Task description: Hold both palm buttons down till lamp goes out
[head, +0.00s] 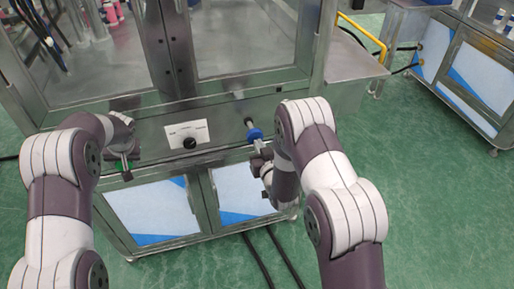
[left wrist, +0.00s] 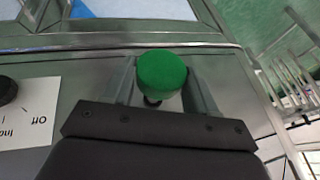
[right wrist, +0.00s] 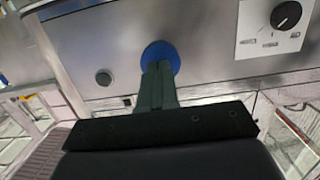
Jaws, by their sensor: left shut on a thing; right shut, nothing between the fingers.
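The green palm button (left wrist: 162,72) sits between the two fingers of my left gripper (left wrist: 160,85) in the left wrist view. A bit of its green shows in the head view (head: 123,167). My left gripper is shut on it. The blue palm button (right wrist: 161,56) is on the front panel in the right wrist view and also shows in the head view (head: 254,134). My right gripper (right wrist: 157,70) is shut and empty, its fingertips at the blue button's face. I cannot tell how far either button is pressed. I cannot make out a lit lamp.
A white plate with a black dial (head: 188,137) is on the panel between the buttons. A small dark round fitting (right wrist: 104,77) sits beside the blue button. The glazed machine cabinet (head: 225,90) stands behind. Green floor (head: 430,200) is free to the right.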

